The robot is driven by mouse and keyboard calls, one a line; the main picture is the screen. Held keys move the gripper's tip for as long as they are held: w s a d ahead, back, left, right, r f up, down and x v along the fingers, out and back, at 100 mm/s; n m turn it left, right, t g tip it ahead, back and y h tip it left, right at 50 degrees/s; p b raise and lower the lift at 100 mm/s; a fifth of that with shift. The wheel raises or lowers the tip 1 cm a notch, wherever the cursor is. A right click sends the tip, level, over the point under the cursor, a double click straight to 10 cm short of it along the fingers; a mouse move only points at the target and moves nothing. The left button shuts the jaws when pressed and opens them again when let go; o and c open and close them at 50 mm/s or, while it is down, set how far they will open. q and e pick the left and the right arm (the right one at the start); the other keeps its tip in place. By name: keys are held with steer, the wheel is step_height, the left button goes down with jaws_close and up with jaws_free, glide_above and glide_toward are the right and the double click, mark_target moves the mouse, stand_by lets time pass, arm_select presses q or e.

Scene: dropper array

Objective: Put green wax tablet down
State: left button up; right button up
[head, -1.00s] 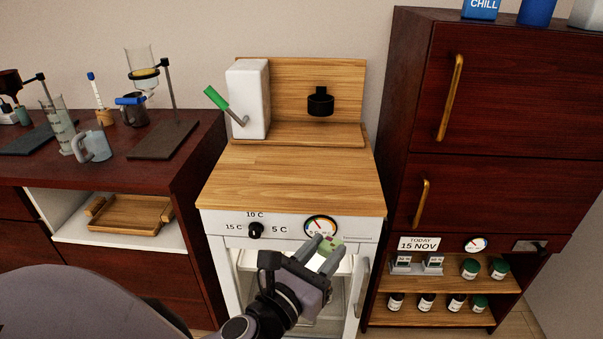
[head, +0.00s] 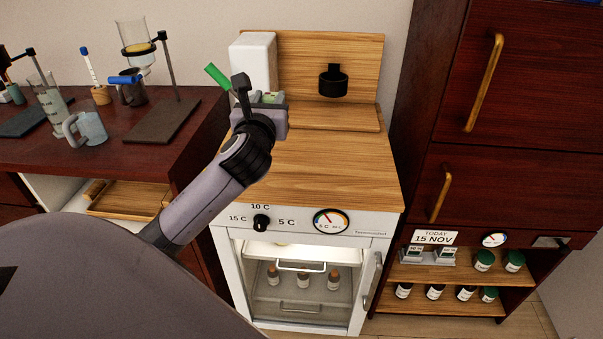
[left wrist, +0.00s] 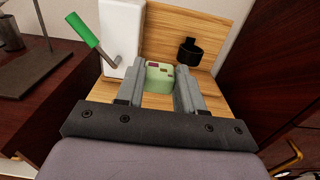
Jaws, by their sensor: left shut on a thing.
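The green wax tablet (left wrist: 160,77) is a small pale green block with darker reddish marks on its top. It sits between the two grey fingers of my left gripper (left wrist: 161,86), which is shut on it. In the head view, my left gripper (head: 266,100) is over the back left of the wooden worktop (head: 325,160), in front of the white block (head: 256,55). Only a little of the tablet (head: 270,97) shows there, behind the gripper. I cannot tell whether it touches the wood. My right gripper is not in view.
A green handle (head: 217,76) sticks out from the white block, close to my left gripper. A black ring holder (head: 333,81) is on the wooden backboard. The worktop's middle and right are clear.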

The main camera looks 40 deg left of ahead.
arm_select(q)
steer(key=b, duration=0.4)
glide_above(275, 185)
step_height(275, 185, down, 14)
steer(key=shift+a+f, duration=0.1)
steer(key=shift+f, duration=0.15)
steer(key=shift+f+b, duration=0.75)
steer(key=shift+f, duration=1.7)
steer(key=shift+f, duration=0.15)
steer(key=o, duration=1)
